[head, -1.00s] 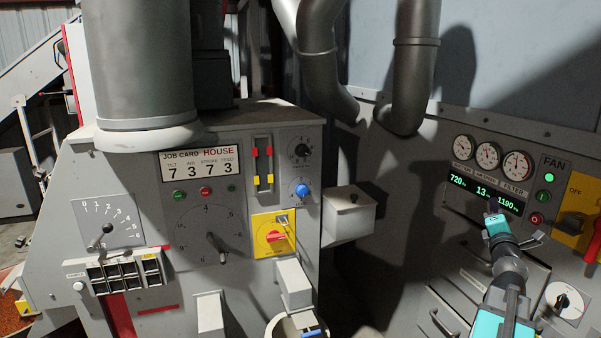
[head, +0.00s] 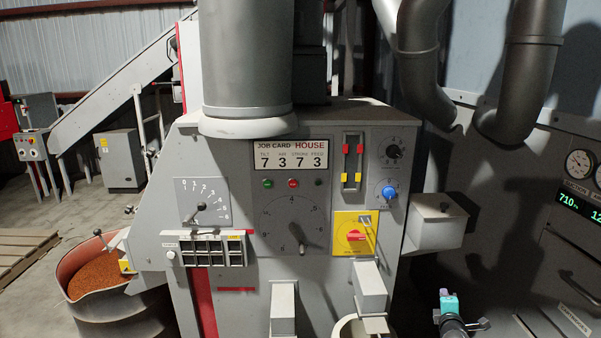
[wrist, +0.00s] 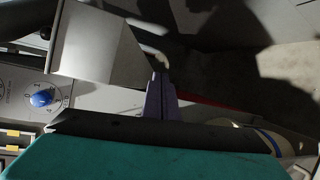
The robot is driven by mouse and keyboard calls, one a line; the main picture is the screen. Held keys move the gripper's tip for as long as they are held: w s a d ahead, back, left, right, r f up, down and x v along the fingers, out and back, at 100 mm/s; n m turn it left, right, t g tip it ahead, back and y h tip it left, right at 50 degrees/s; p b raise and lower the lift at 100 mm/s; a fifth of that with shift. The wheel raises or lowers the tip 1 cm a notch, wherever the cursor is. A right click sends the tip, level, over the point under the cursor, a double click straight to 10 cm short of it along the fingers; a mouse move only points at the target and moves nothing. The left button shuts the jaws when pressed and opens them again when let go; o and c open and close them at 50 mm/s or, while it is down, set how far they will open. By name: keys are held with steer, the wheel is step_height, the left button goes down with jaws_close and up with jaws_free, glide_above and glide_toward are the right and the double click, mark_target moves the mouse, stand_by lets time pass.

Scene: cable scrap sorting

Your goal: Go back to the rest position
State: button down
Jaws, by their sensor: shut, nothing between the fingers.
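My gripper (head: 446,296) is low at the right of centre in the head view, in front of the gap between the grey machine (head: 225,215) and the panel wall at the right. Its teal body faces me. In the wrist view its dark fingers (wrist: 160,97) are together with nothing between them. They look apart from the grey box (wrist: 98,45) on the machine's side, which is also in the head view (head: 436,231). The lower part of the arm is cut off by the picture edge.
The machine front carries a blue knob (head: 389,192), a yellow plate with a red switch (head: 354,234), dials and a job card display (head: 290,154). Grey blocks (head: 369,285) jut out low. A bin of orange granules (head: 97,277) stands left. Open floor lies far left.

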steer(key=s+a+f+m+g+y, duration=0.1)
steer(key=s+a+f+g, duration=0.1)
steer(key=a+f, duration=0.55)
steer(key=s+a+f+m+g, duration=0.15)
steer(key=a+f, duration=0.35)
steer(key=f, duration=0.5)
steer(key=s+a+f+m+g+y, duration=0.1)
steer(key=s+a+f+m+g, duration=0.1)
steer(key=s+a+f, duration=0.4)
steer(key=s+a+f+m+g, duration=0.25)
steer(key=s+a+f, duration=0.2)
steer(key=f, duration=0.45)
steer(key=s+a+f+m+g+y, duration=0.1)
steer(key=s+a+f+m+g, duration=0.3)
steer(key=s, duration=0.8)
steer(key=s+a+f+m+g+y, duration=0.1)
steer(key=s+a+f+g, duration=0.3)
steer(key=s, duration=0.8)
steer(key=s+a+r+m+g+y, duration=0.1)
steer(key=s+a+m+g, duration=0.1)
steer(key=s+m+g, duration=0.2)
steer(key=s+b, duration=0.1)
steer(key=s, duration=0.1)
steer(key=shift+s+a+r+y, duration=0.2)
steer(key=shift+s+y, duration=0.2)
steer(key=shift+d, duration=0.15)
